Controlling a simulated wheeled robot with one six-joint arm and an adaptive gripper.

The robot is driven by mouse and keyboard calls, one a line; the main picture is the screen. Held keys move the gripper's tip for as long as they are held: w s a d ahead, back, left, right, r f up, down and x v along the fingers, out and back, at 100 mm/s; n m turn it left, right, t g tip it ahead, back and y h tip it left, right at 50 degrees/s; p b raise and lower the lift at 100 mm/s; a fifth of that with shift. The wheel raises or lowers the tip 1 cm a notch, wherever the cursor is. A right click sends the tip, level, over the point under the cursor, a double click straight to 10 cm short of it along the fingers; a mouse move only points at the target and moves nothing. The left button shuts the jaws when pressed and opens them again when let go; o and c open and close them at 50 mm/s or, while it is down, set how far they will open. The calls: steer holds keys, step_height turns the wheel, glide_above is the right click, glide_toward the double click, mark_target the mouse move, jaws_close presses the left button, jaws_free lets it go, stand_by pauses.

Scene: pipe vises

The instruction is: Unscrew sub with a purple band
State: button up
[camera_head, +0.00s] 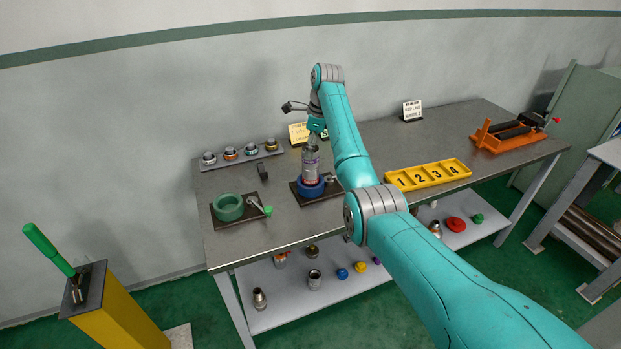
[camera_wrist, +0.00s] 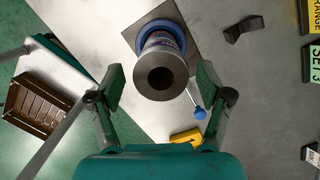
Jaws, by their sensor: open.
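A grey metal sub (camera_head: 311,164) with a purple band stands upright in a blue round vise (camera_head: 308,188) on a dark plate on the bench. In the wrist view I look down on the sub's dark open end (camera_wrist: 160,72); a little of the purple band shows near the blue vise ring (camera_wrist: 160,32). My gripper (camera_head: 314,131) is above the sub, pointing down. In the wrist view its two fingers (camera_wrist: 160,88) are spread apart on either side of the sub's end, with gaps on both sides. The joint below the sub is hidden inside the vise.
A green vise (camera_head: 229,207) is left of the blue one. A rack (camera_head: 240,157) of several small fittings lies behind. A yellow numbered tray (camera_head: 428,175) and an orange stand (camera_head: 508,134) are to the right. A blue-tipped handle (camera_wrist: 198,112) sticks out beside the vise.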

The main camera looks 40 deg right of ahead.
steer(key=m+h, duration=0.1)
steer(key=m, duration=0.4)
steer(key=shift+m+t, duration=0.3)
steer(key=shift+m, duration=0.1)
steer(key=m+h, duration=0.1)
steer(key=m, duration=0.4)
steer(key=shift+m, duration=0.3)
steer(key=shift+c, duration=0.3)
steer(key=c, duration=1.1)
steer(key=n+y, duration=0.1)
steer(key=n, duration=0.5)
steer(key=shift+c, duration=0.3)
steer(key=n+y, duration=0.1)
steer(key=n, duration=0.5)
steer(key=shift+n+g, duration=0.3)
steer(key=shift+g, duration=0.1)
steer(key=shift+n, duration=0.9)
